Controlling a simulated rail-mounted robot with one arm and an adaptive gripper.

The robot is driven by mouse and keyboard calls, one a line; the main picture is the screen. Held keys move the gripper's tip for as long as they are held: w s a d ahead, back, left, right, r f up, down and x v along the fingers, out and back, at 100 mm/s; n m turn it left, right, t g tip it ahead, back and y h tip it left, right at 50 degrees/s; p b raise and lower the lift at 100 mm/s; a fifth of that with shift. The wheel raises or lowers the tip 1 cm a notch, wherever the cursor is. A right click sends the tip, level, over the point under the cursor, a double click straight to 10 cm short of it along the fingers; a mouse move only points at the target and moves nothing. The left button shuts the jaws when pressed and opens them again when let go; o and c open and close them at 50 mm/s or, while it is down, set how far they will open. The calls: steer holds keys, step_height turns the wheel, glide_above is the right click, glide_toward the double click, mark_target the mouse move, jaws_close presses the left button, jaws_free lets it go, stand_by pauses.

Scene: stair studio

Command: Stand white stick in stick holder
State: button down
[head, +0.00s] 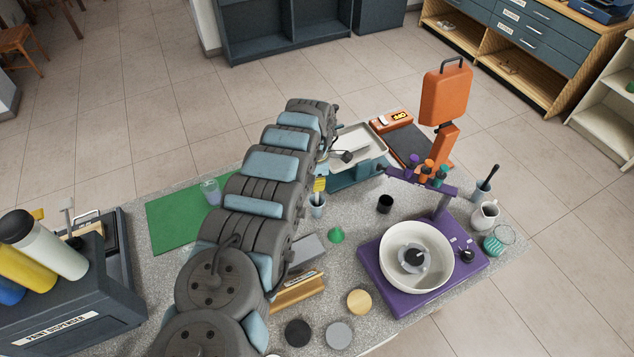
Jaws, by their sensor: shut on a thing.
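My arm rises from the bottom of the head view and reaches over the table's far side. Its end is behind its own links, so I cannot make out my gripper's fingers or anything between them. I cannot pick out the white stick. I cannot tell for sure which thing is the stick holder. A small pale-blue cup (317,209) with a yellow item (320,184) at its top stands just right of my arm. A low teal box (367,171) lies further back, beside a cream tray (369,141).
A purple wheel base (377,277) with a white basin (393,270) stands at right. A grey paint dispenser (60,295) is at left. The green mat (170,225) is largely clear.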

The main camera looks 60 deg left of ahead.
steer(key=shift+f, duration=0.15)
steer(key=c, duration=1.2)
jaws_free()
steer(key=shift+a+r+b, duration=0.1)
steer(key=shift+r+b, duration=0.7)
steer(key=shift+r, duration=5.4)
